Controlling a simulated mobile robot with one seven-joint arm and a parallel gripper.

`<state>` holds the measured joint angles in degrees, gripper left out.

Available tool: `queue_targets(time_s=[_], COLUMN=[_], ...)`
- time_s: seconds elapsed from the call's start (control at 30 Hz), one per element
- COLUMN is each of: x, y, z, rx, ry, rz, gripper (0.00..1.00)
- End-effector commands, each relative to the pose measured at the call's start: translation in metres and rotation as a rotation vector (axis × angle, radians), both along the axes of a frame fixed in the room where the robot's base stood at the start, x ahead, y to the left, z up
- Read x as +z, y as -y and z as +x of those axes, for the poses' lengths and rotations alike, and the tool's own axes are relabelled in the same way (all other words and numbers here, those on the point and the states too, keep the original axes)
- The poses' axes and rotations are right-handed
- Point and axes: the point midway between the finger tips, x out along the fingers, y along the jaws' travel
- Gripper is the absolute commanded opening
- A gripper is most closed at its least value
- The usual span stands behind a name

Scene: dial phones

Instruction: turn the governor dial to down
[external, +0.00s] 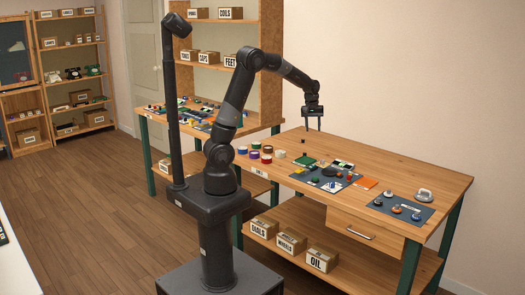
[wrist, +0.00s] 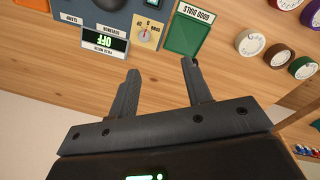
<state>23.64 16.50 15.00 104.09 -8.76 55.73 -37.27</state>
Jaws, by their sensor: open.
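My gripper (external: 312,124) is open and empty above the far part of the workbench, pointing down. In the wrist view its two fingers (wrist: 163,67) are apart with bare wood between them. Beyond the fingertips is a small tan plate (wrist: 156,26) with a round pale dial (wrist: 145,36) bearing a reddish mark. This may be the governor dial, but the upside-down lettering is too small to be sure. Beside it is a display (wrist: 103,41) reading OFF. The dial's setting cannot be read. Nothing touches the dial.
A green tray (wrist: 187,34) labelled GOOD DIALS lies beside the plate. Several coloured round items (external: 267,150) stand at the bench's left end. An orange sheet (external: 365,183) and a dark mat (external: 400,215) with phone parts lie toward the right. Bare wood surrounds the gripper's spot.

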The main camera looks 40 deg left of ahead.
Motion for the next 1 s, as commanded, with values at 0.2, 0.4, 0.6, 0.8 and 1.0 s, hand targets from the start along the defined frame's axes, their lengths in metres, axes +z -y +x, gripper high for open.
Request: queue_targets(time_s=[0.2, 0.4, 0.6, 0.8, 1.0], x=[-0.049, -0.068, -0.087, -0.126, -0.159], y=[0.03, 0.042, 0.042, 0.041, 0.041], z=[0.033, 0.044, 0.044, 0.043, 0.044], rx=[0.073, 0.103, 0.106, 0.107, 0.106], ry=[-0.058, -0.072, -0.075, -0.077, -0.075], rz=[0.044, 0.06, 0.063, 0.063, 0.062], gripper=[0.45, 0.45, 0.45, 0.45, 0.45])
